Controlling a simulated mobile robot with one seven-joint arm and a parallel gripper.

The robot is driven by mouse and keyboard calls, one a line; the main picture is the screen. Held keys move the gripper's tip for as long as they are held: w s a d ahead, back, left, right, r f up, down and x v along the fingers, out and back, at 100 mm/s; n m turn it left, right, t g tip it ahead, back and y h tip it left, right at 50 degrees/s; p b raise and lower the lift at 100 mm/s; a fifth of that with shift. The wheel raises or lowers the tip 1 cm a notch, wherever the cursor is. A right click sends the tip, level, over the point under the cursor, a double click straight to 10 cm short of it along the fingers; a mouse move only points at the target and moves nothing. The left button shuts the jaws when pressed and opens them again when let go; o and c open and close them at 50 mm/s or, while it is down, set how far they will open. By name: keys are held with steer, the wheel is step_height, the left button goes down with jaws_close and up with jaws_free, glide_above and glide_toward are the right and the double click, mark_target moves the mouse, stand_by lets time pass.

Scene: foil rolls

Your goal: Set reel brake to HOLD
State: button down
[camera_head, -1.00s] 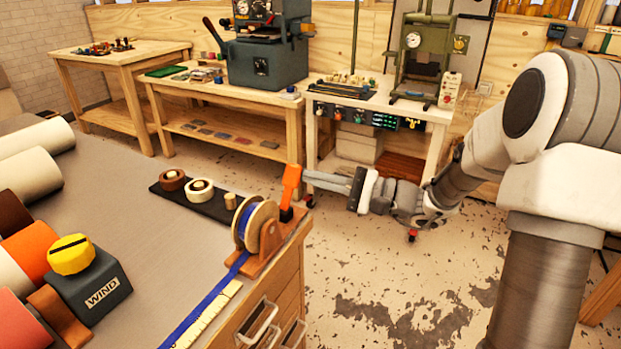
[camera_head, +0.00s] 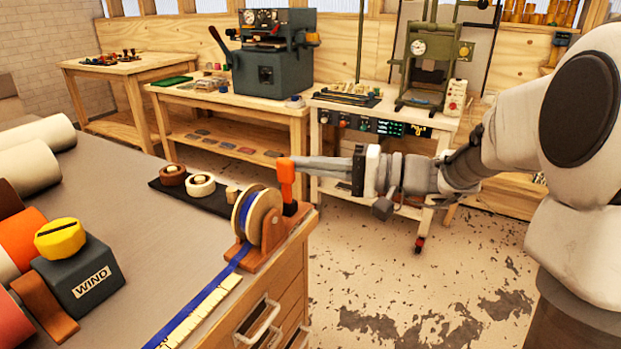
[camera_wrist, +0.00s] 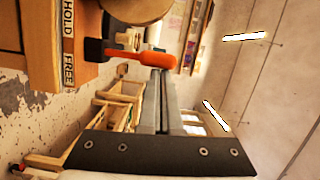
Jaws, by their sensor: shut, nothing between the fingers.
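The reel brake lever (camera_head: 286,180) is an orange handle on a black base, standing beside the ribbon reel (camera_head: 260,218) at the bench corner. In the wrist view the lever (camera_wrist: 135,54) lies across the picture near the HOLD label (camera_wrist: 68,18) and the FREE label (camera_wrist: 68,70), its handle slanting slightly toward the FREE side. My gripper (camera_head: 297,162) is shut and empty, with its tips at the handle's upper end. In the wrist view the fingertips (camera_wrist: 161,72) are on the handle's FREE side, touching or almost touching it.
The grey bench top (camera_head: 150,215) holds a WIND box (camera_head: 85,280) with a yellow knob, several large rolls and small tape rolls (camera_head: 201,185). Blue ribbon and a measuring strip (camera_head: 195,315) run along its edge. A white-topped cart (camera_head: 370,120) stands behind my gripper; floor right of the bench is open.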

steer(key=shift+s+a+n+b, duration=0.3)
steer(key=shift+s+n+b, duration=0.2)
steer(key=shift+n, duration=0.1)
steer(key=shift+s+a+r+b, duration=0.2)
steer(key=shift+s+a+b, duration=0.15)
steer(key=shift+s+b, duration=0.15)
steer(key=shift+s, duration=0.1)
steer(key=d+r+p, duration=0.2)
steer(key=d+p, duration=0.1)
steer(key=d, duration=0.8)
steer(key=shift+s+d+r, duration=0.15)
steer(key=shift+s+r, duration=0.05)
